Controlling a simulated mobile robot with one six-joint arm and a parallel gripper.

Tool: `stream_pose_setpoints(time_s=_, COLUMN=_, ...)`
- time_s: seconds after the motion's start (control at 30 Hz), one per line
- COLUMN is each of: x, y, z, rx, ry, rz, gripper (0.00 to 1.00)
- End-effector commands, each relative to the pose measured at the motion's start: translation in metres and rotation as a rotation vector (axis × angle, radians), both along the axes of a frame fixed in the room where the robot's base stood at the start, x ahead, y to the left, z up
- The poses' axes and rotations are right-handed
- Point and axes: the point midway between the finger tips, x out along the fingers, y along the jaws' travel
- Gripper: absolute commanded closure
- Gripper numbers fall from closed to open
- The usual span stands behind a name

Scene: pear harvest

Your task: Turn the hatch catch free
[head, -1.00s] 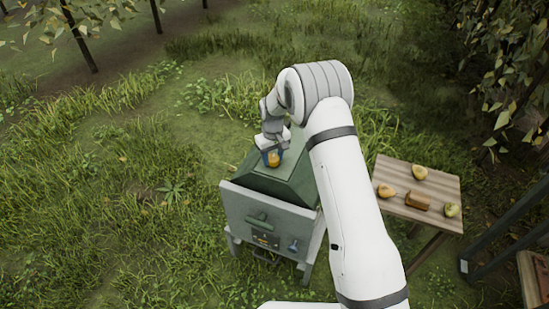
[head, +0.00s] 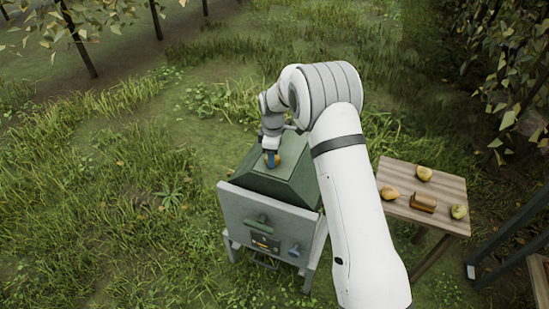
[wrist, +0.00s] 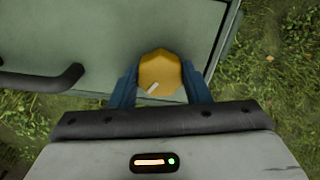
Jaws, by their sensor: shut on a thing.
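The hatch catch is a yellow faceted knob (wrist: 160,72) with a short pale mark on it. It sits near the edge of the green hatch lid (wrist: 110,30) on top of the grey machine. My gripper (wrist: 161,88) has its blue fingers on either side of the knob and is shut on it.
A dark handle (wrist: 45,80) is on the lid, left of the knob in the wrist view. The machine's grey front panel (head: 235,205) carries a green handle and a blue knob. A wooden table (head: 440,180) with several pears and a brown block stands right. Grass surrounds the machine.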

Motion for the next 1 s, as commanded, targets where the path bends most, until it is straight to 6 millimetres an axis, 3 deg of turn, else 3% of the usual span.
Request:
stream_pose_setpoints(time_s=0.5, x=-0.0018, y=0.002, z=-0.0015, rx=0.003, ry=0.003, rz=0.42, gripper=0.8)
stream_pose_setpoints(time_s=1.0, x=-0.0023, y=0.002, z=-0.0013, rx=0.004, ry=0.005, rz=0.561, gripper=0.8)
